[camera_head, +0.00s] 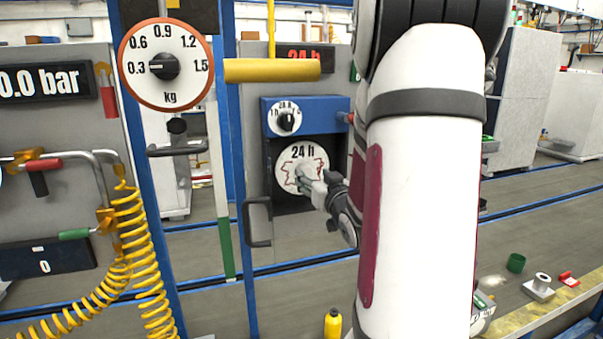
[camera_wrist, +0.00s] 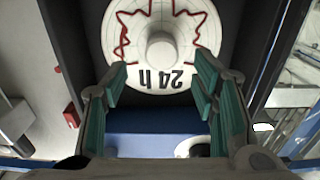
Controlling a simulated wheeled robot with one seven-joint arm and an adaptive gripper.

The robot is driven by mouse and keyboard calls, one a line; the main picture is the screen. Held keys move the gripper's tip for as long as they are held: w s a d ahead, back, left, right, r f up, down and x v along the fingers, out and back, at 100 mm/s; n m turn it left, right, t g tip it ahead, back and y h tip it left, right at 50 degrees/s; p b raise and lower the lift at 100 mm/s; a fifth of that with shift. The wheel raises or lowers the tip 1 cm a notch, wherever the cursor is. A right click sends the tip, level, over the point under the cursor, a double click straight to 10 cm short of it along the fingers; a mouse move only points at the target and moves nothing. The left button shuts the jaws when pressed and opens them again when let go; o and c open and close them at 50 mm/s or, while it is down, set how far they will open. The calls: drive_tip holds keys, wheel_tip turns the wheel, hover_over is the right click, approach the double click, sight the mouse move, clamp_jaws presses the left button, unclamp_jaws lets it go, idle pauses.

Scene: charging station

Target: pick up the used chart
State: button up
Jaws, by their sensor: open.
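The used chart is a round white disc (camera_head: 291,178) marked "24 h" with a jagged red trace. It sits in the dark recess of a blue-topped recorder (camera_head: 330,108). In the wrist view the chart (camera_wrist: 187,75) appears upside down, with a pale round hub (camera_wrist: 162,50) at its middle. My gripper (camera_head: 306,176) is in front of the chart in the head view and hides part of it. In the wrist view my gripper (camera_wrist: 160,85) is open, its green-padded fingers apart on either side below the hub. Nothing is between the fingers. I cannot tell whether the fingertips touch the chart.
A black handle (camera_head: 258,222) sticks out left of the recess. A yellow bar (camera_head: 272,70) hangs above the recorder. A dial (camera_head: 165,64) and yellow coiled hose (camera_head: 140,260) are at left.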

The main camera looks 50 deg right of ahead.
sight(308, 172)
drive_tip(key=shift+x, duration=2.75)
drive_tip(key=shift+a+f, duration=0.1)
clamp_jaws()
